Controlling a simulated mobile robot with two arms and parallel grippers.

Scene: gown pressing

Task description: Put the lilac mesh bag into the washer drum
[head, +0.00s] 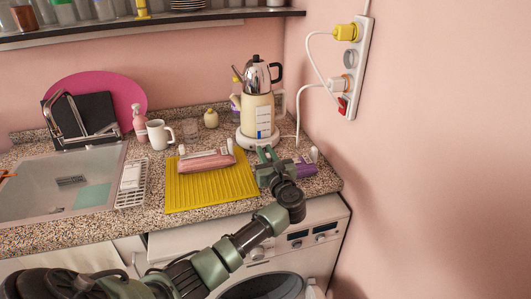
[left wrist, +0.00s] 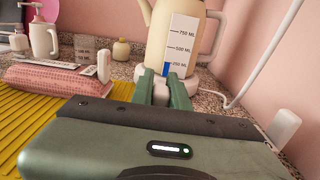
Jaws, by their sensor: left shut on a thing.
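The lilac mesh bag (head: 304,168) lies at the right end of the counter, partly hidden by my left gripper (head: 267,155). The gripper is low over the counter, in front of the kettle. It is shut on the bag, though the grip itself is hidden. In the left wrist view, the fingers of my left gripper (left wrist: 164,92) point towards the kettle, and the gripper body hides the bag. The white washer (head: 322,232) stands under the counter. Only the upper part of its round front (head: 262,288) shows; I cannot tell whether the door is open. My right gripper is not in view.
A cream kettle (head: 257,112) stands just behind the gripper. A pink pouch (head: 206,161) lies on a yellow ribbed mat (head: 210,190) to the left. The sink (head: 40,185) is further left. The pink wall (head: 430,150) and a white cable (head: 298,105) bound the right side.

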